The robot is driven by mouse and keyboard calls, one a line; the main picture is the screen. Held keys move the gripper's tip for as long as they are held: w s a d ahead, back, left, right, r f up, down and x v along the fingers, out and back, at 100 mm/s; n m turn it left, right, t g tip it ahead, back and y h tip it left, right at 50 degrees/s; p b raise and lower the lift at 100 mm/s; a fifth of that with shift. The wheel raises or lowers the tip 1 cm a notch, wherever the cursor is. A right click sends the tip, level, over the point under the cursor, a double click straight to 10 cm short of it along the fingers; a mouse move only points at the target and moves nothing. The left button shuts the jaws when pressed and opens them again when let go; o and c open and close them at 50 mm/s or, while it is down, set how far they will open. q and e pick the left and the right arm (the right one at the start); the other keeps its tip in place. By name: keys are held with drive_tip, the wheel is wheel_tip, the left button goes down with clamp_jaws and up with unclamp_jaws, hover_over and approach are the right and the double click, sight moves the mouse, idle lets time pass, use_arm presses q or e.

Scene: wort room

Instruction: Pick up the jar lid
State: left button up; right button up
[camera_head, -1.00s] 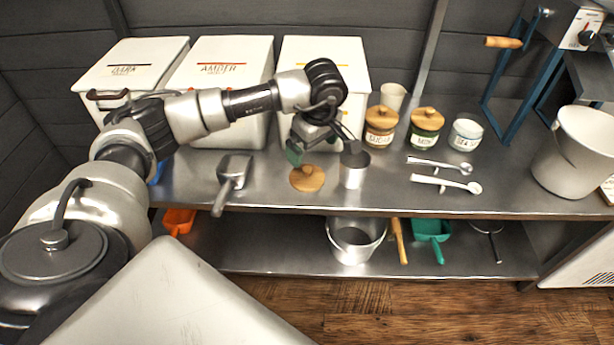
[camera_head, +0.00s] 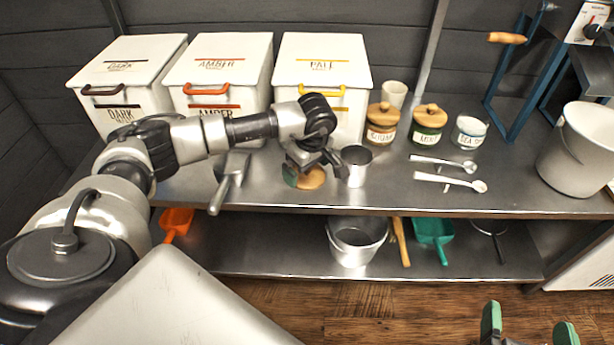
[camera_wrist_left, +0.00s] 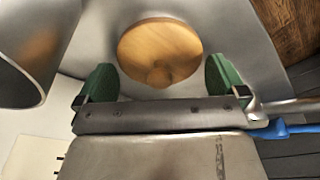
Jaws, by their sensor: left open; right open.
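The jar lid is a round wooden disc with a knob (camera_head: 314,180), lying on the steel counter and partly hidden by my left gripper. In the left wrist view the lid (camera_wrist_left: 160,45) shows whole, just ahead of and between the green fingertips. My left gripper (camera_head: 308,172) is open, close above the lid, with nothing held. It also shows in the left wrist view (camera_wrist_left: 161,80). My right gripper (camera_head: 528,330) is open and empty at the bottom right, above the floor. An open jar with a white and blue label (camera_head: 469,134) stands lidless at the back right.
A metal cup (camera_head: 355,166) stands right beside the lid. A metal scoop (camera_head: 230,178) lies to its left. White bins (camera_head: 322,85) stand behind. Two lidded jars (camera_head: 383,128), spoons (camera_head: 452,180) and a white bucket (camera_head: 578,150) are to the right.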

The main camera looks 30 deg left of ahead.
use_arm(q)
drive_tip(key=shift+f, duration=0.1)
drive_tip(key=c, duration=0.6)
drive_tip(key=shift+o, duration=0.2)
